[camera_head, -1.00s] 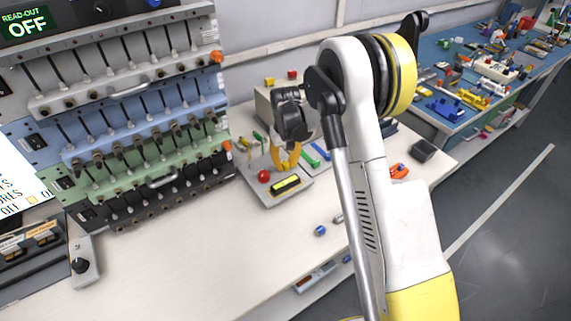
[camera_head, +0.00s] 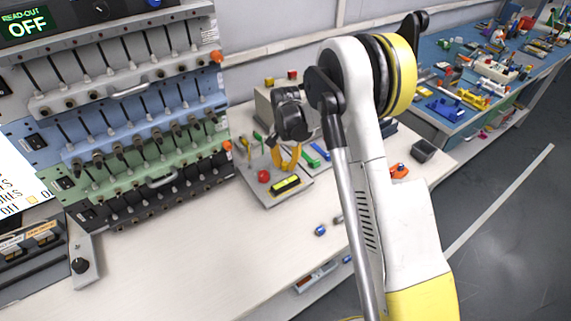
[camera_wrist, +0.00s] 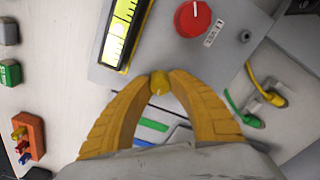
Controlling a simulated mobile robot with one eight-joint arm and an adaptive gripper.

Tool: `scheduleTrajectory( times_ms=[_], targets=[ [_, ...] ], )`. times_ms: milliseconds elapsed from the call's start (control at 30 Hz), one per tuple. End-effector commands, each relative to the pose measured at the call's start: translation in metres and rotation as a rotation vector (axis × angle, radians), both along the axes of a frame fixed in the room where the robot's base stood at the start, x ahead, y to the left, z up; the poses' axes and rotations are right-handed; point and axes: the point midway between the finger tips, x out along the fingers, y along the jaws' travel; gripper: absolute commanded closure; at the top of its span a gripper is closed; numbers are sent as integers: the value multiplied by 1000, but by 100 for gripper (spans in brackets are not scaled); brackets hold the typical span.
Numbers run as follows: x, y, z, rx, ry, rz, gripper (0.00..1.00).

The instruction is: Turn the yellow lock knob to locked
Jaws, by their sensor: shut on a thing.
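The yellow lock knob (camera_wrist: 160,84) shows in the wrist view between my two orange-yellow fingertips, at the edge of a grey panel (camera_wrist: 222,62). My gripper (camera_wrist: 160,88) is shut on it, with a fingertip on each side. A light mark shows on the knob, but I cannot tell which setting it points to. In the head view my gripper (camera_head: 286,160) reaches down to the grey panel (camera_head: 262,196) on the bench. The knob is hidden there by my fingers.
The panel carries a red knob (camera_wrist: 193,17) and a yellow-lit display (camera_wrist: 122,31). Yellow and green cables (camera_wrist: 268,86) lie close to the right of my fingers. A rack of cell channels (camera_head: 150,140) stands left of the panel. The bench front (camera_head: 220,260) is clear.

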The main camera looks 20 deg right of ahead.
Motion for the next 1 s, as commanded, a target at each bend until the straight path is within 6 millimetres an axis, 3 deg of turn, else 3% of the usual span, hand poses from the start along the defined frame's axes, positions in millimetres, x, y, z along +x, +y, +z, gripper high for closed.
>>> scheduleTrajectory(
  times_ms=[567,600,667,1000],
  targets=[
    [0,0,0,0,0,-33,100],
    [0,0,0,0,0,-33,73],
    [0,0,0,0,0,-33,54],
    [0,0,2,0,0,-32,53]
  ],
)
